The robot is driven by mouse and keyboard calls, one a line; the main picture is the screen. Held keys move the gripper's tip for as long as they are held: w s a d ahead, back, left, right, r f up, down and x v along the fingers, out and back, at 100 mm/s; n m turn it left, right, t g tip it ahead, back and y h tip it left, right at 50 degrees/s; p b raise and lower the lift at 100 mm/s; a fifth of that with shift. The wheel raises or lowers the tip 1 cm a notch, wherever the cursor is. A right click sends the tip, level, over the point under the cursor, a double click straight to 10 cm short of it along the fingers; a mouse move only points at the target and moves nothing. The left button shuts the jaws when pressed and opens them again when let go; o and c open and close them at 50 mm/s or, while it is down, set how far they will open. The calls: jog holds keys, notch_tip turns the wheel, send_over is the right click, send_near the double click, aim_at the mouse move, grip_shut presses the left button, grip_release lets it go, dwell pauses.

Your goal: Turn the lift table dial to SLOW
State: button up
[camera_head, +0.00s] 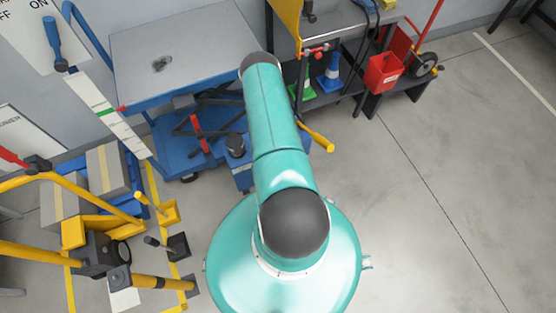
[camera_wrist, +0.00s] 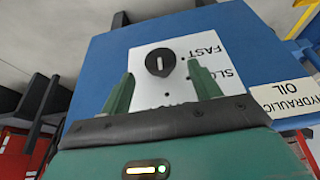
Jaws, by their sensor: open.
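The dial (camera_wrist: 160,62) is a black knob with a short white line, on a white plate (camera_wrist: 145,38) fixed to a blue box (camera_wrist: 105,55). Its narrower end faces down in the wrist view. The word FAST (camera_wrist: 202,48) is right of it, and SLOW (camera_wrist: 222,80), partly hidden by a finger, is lower right. A third word below is mostly hidden. My gripper (camera_wrist: 160,69) is open, with one green finger on each side below the dial; I cannot tell whether they touch it. The lift table (camera_head: 185,50) has a grey top; my arm hides the gripper in the head view.
A label reading HYDRAULIC OIL (camera_wrist: 283,97) is right of the plate. In the head view, a yellow rail (camera_head: 60,185) and boxes (camera_head: 108,170) stand at left. A bench with cones (camera_head: 329,78) and a red bin (camera_head: 384,72) are upper right. Floor at right is clear.

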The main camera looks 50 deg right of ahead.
jog(key=shift+x, duration=1.8)
jog(key=shift+c, duration=0.4)
jog(key=c, duration=0.9)
jog(key=shift+o, duration=0.2)
